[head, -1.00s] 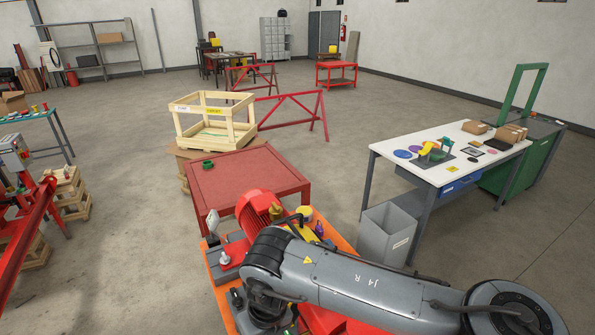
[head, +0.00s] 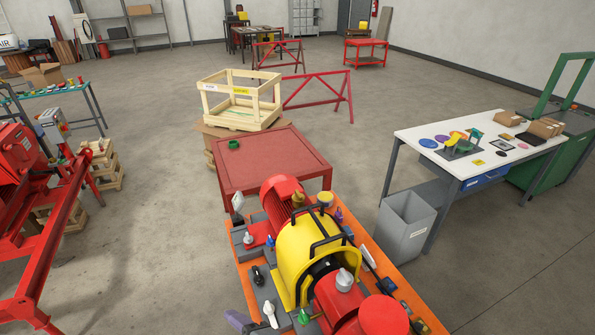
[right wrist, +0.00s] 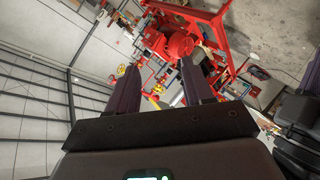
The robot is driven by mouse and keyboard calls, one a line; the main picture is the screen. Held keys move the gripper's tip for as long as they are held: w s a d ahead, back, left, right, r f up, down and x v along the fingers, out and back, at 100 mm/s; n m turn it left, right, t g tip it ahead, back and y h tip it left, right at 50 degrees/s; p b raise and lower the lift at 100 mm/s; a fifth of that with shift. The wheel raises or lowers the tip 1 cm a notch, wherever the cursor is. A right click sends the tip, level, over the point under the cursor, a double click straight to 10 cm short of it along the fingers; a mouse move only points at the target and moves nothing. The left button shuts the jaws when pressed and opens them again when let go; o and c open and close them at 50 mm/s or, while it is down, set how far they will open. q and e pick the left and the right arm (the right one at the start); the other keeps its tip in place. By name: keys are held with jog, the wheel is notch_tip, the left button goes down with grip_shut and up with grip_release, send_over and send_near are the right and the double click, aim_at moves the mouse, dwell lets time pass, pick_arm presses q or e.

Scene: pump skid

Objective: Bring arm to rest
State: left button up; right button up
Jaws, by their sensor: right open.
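The skid has an orange base, a red motor (head: 284,192) and a yellow guard (head: 310,245) with black handles over a coupling. My right gripper (right wrist: 158,92) shows in the right wrist view with its two dark purple fingers spread apart and nothing between them. Beyond the fingers is red machinery (right wrist: 172,45), apart from them.
A red table (head: 270,160) with a green ring (head: 234,145) stands behind the skid. A wooden crate (head: 240,100) is behind it. A grey bin (head: 406,225) and a white-topped bench (head: 480,145) are on the right. Red frame machinery (head: 40,250) is at left. Floor between is clear.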

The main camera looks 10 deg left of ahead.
jog(key=s+d+f+m+h+p, duration=0.1)
jog(key=d+f+m+h, duration=0.2)
jog(key=d, duration=0.4)
jog(key=s+d+f+m+h+p, duration=0.1)
jog(key=d+f+m+h, duration=0.15)
jog(key=d+m, duration=0.4)
jog(key=s+d+f+m+h, duration=0.2)
jog(key=d+f+m, duration=0.1)
jog(key=d, duration=0.6)
jog(key=s+d+f+m+g+h, duration=0.1)
jog(key=s+d+f+m+g, duration=0.1)
jog(key=s+d, duration=0.4)
jog(key=s+d+f+m+g+h+p, duration=0.1)
jog(key=s+d+m+g+h, duration=0.1)
jog(key=s+d+m, duration=0.2)
jog(key=s+d, duration=0.2)
jog(key=d, duration=0.2)
jog(key=shift+d+f+m+p, duration=0.3)
jog(key=shift+d+f+m, duration=0.05)
jog(key=shift+f, duration=0.05)
jog(key=shift+h, duration=0.25)
